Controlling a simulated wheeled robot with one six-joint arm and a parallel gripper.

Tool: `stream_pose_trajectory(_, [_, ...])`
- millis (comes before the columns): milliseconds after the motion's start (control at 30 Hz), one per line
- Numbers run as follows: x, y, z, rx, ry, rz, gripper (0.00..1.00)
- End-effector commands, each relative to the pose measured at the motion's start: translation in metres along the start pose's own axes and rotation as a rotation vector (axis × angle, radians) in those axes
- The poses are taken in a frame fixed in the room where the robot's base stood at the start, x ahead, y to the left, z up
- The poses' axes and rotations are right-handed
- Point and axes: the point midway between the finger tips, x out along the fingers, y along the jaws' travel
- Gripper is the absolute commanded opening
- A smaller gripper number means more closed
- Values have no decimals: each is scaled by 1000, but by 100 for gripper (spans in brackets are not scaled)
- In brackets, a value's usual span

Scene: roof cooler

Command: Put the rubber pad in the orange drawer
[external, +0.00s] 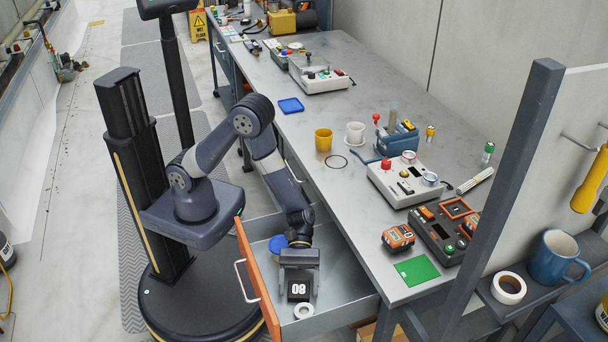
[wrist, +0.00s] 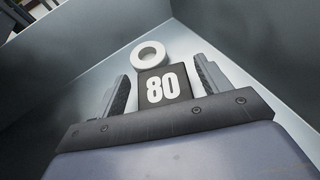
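The rubber pad, a black block marked with a white 80 (external: 299,291), is inside the open orange-fronted drawer (external: 258,287). My gripper (external: 300,284) reaches down into the drawer with its fingers on either side of the pad. In the wrist view the pad (wrist: 162,88) lies between the two fingers of my gripper (wrist: 163,92), with a narrow gap showing at each side. The fingers look open. I cannot tell whether the pad's underside touches the drawer floor.
A white ring (external: 304,311) lies in the drawer just beyond the pad. A round blue item (external: 278,243) is in the drawer behind my wrist. The workbench (external: 345,185) above holds a yellow cup (external: 323,140), control boxes and a green square (external: 417,270).

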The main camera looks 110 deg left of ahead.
Motion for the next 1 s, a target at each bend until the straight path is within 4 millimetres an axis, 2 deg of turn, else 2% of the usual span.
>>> stream_pose_trajectory(33, [1,-2,-5,-1,8,-3,76])
stream_pose_trajectory(267, [1,-2,-6,-2,10,-4,76])
stream_pose_trajectory(500, [-6,-2,10,-2,9,-4,76])
stream_pose_trajectory(800, [-61,0,8,-2,5,2,76])
stream_pose_trajectory(1000, [-77,-1,8,-1,5,-1,76])
